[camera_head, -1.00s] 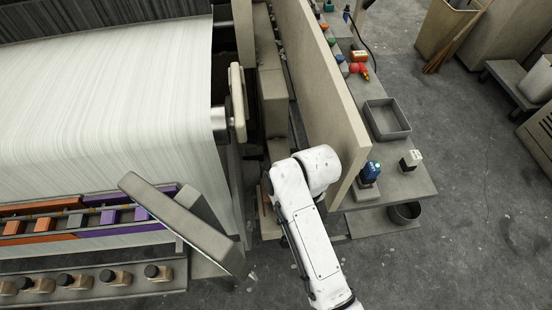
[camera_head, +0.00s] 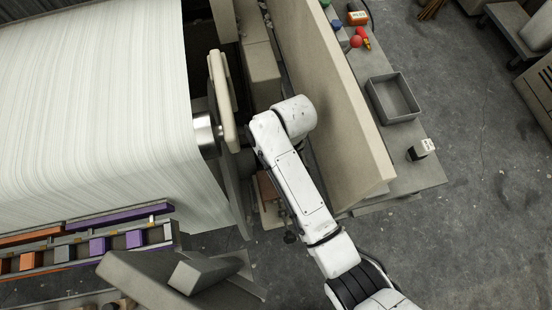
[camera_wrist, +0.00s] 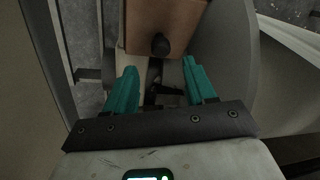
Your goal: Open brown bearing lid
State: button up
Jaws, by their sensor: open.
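The brown bearing lid (camera_wrist: 165,17) is at the top of the wrist view, with a round dark knob (camera_wrist: 160,45) on its near face. It looks closed, though its far part is cut off by the frame edge. In the head view a small brown part (camera_head: 268,186), apparently the same lid, shows low in the gap left of my arm. My gripper (camera_wrist: 159,67) has two teal fingers spread apart and empty. Their tips are on either side of the knob in the picture, slightly short of it; contact cannot be seen. The gripper is hidden in the head view.
The loom's white warp sheet (camera_head: 95,110) fills the left. A tall beige panel (camera_head: 335,110) stands close right of my arm. Beyond it, a bench holds a grey tray (camera_head: 393,97) and a small white-topped block (camera_head: 421,149). Grey walls flank the gripper in the wrist view.

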jog(key=f, duration=0.6)
jog(key=shift+s+a+f, duration=0.3)
jog(key=shift+s+a, duration=0.05)
jog(key=shift+c, duration=0.4)
grip_shut()
